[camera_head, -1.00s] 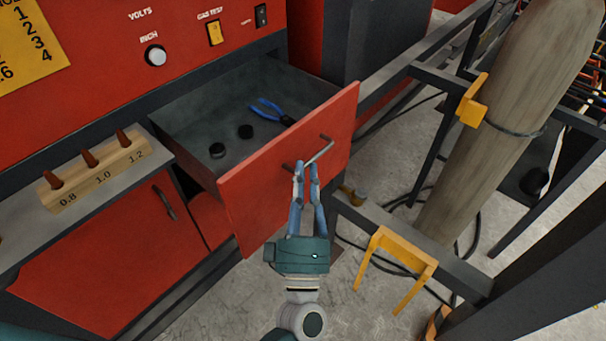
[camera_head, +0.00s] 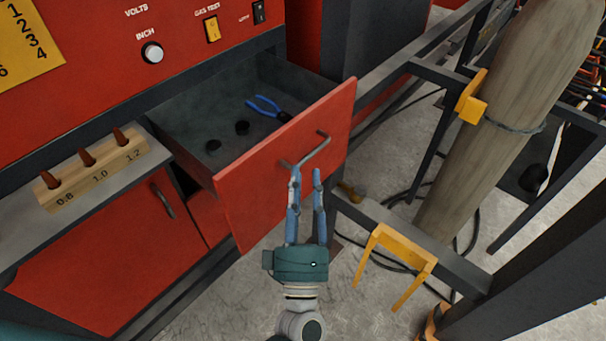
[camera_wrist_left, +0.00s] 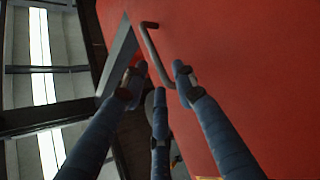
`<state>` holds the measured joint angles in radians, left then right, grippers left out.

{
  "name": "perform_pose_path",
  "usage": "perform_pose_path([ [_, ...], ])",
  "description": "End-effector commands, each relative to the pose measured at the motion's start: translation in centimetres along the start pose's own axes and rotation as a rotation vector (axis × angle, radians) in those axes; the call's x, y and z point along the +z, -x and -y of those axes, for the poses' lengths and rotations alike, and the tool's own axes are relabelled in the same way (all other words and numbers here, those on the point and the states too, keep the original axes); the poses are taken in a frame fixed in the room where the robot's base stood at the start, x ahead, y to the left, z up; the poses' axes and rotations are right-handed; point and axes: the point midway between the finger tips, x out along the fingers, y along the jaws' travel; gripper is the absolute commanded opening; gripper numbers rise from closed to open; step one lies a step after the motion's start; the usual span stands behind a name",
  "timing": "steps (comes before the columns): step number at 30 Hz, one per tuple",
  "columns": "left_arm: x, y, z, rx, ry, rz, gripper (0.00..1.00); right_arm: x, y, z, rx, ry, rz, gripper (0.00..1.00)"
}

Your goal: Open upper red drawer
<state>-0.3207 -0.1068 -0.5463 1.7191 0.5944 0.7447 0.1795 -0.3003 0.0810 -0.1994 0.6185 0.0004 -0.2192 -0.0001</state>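The upper red drawer (camera_head: 250,185) is pulled out of the red machine in the head view, so its dark interior shows. Its bar handle (camera_head: 313,150) is on the front face, and the handle also shows in the left wrist view (camera_wrist_left: 152,52). My left gripper (camera_head: 306,174) is just below and in front of the handle, with its fingers apart and nothing between them. In the left wrist view the fingertips (camera_wrist_left: 160,78) are spread near the handle's lower end. Whether a finger touches the handle is unclear. My right gripper is not in view.
Blue pliers (camera_head: 268,108) and two black round pieces (camera_head: 242,128) lie in the drawer. A wooden block (camera_head: 90,170) stands on the ledge at left. A gas cylinder (camera_head: 490,120), dark frame rails (camera_head: 400,235) and a yellow bracket (camera_head: 398,258) are at right.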

Motion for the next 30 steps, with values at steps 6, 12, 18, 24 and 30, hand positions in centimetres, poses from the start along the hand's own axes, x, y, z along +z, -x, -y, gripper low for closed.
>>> perform_pose_path([
  [6,0.1,4.9,0.2,-0.005,-0.001,0.006,0.28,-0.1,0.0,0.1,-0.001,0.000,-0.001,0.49],
  [12,0.1,8.5,0.2,-0.004,0.000,0.004,0.28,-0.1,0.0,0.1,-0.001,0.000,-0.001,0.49],
  [18,0.1,10.2,0.1,-0.003,0.000,0.004,0.28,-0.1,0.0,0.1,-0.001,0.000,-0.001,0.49],
  [24,0.0,10.3,0.1,-0.002,0.001,0.003,0.28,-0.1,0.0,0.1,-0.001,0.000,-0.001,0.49],
  [30,0.0,10.3,0.1,-0.002,0.000,0.003,0.28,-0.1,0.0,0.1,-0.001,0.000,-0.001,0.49],
])
